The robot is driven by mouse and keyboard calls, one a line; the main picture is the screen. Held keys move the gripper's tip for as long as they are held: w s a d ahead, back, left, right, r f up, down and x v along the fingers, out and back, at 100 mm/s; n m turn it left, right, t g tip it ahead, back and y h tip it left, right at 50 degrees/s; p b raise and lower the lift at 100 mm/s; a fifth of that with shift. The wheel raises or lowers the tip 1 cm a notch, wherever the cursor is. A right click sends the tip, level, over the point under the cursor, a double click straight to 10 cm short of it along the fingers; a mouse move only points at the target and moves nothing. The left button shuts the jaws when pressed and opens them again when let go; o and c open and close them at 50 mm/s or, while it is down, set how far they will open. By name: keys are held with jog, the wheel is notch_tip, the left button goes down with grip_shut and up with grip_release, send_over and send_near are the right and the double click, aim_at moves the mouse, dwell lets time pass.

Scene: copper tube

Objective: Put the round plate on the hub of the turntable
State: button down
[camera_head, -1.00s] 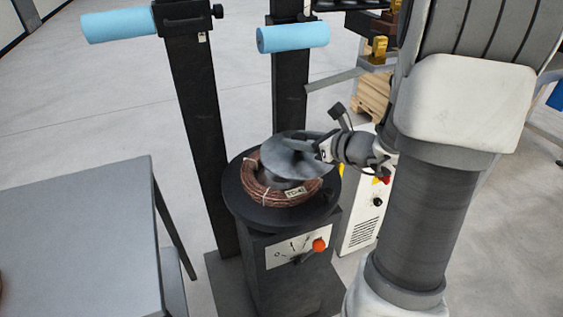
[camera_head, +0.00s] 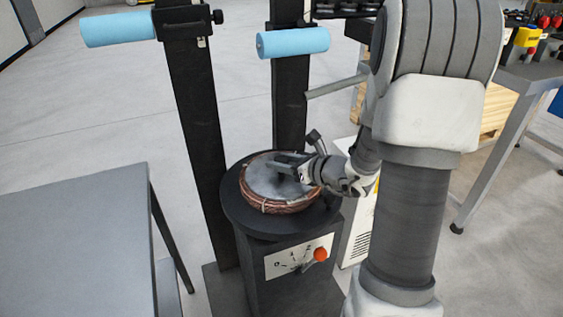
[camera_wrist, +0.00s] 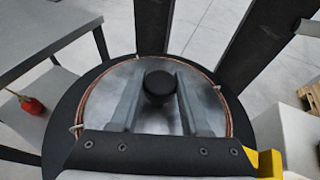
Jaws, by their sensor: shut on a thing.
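The round grey metal plate (camera_head: 262,183) lies flat over the copper coil (camera_head: 275,207) on the black turntable (camera_head: 241,218). My gripper (camera_head: 283,167) is over the plate from the right. In the wrist view my gripper (camera_wrist: 158,84) has its two fingers on either side of the plate's black knob (camera_wrist: 160,80), shut on it. The plate (camera_wrist: 104,96) there sits inside the ring of copper tube (camera_wrist: 80,105), roughly concentric with it. The hub is hidden under the plate. I cannot tell whether the plate touches the hub or hangs just above it.
Two dark posts with blue rollers (camera_head: 293,42) stand right behind the turntable. A grey table (camera_head: 80,235) is at the left. The turntable's pedestal carries a panel with an orange-red knob (camera_head: 320,254). A workbench (camera_head: 530,75) stands at the back right.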

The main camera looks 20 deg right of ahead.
jog(key=shift+c, duration=1.9)
grip_release()
jog(key=shift+f, duration=0.1)
jog(key=shift+s+d+r, duration=0.1)
jog(key=shift+s+r, duration=0.05)
jog(key=shift+r, duration=0.15)
jog(key=p+v, duration=0.2)
jog(key=v, duration=0.9)
jog(key=shift+s+p, duration=0.3)
jog(key=shift+p, duration=0.1)
jog(key=shift+d, duration=0.1)
